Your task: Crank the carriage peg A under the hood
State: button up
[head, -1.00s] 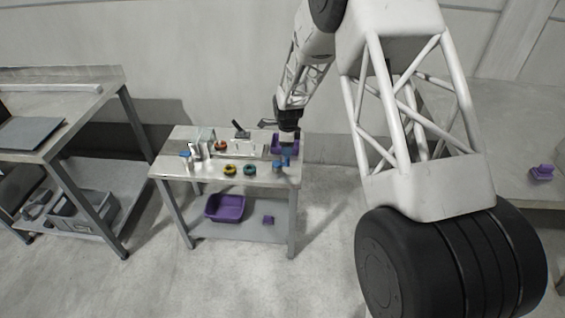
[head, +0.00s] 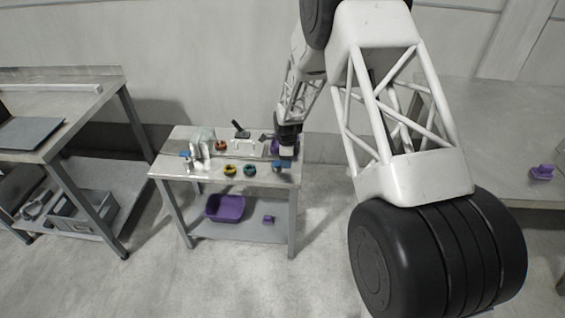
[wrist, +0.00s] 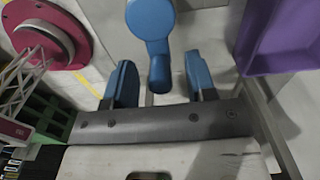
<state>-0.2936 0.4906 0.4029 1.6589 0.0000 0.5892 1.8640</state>
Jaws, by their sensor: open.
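A blue crank (wrist: 150,18) with a rounded arm and a short blue handle (wrist: 159,74) is in the wrist view. In the head view the blue crank (head: 278,167) is at the small table's right front. My gripper (wrist: 159,66) is open, with one blue finger on each side of the handle; I cannot tell whether either touches it. In the head view my gripper (head: 287,152) is low over the table's right end. A clear hood (head: 203,134) stands at the table's left, with white upright pieces (head: 198,151) near it. I cannot tell which one is peg A.
Red (head: 221,146), yellow (head: 230,170) and green (head: 250,170) rings lie on the table. A purple tray (wrist: 283,42) is right of the fingers in the wrist view. A black lever (head: 239,129) stands at the back. A purple bin (head: 225,208) is on the lower shelf.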

jog(key=shift+c, duration=0.3)
jog(key=c, duration=0.7)
jog(key=shift+o, duration=0.2)
jog(key=shift+s, duration=0.15)
jog(key=shift+s+a, duration=0.2)
jog(key=shift+s, duration=0.35)
jog(key=shift+s+a, duration=0.2)
jog(key=shift+s, duration=0.35)
jog(key=shift+s+a, duration=0.1)
jog(key=shift+a, duration=0.05)
jog(key=shift+s+a, duration=0.65)
jog(key=shift+a, duration=0.3)
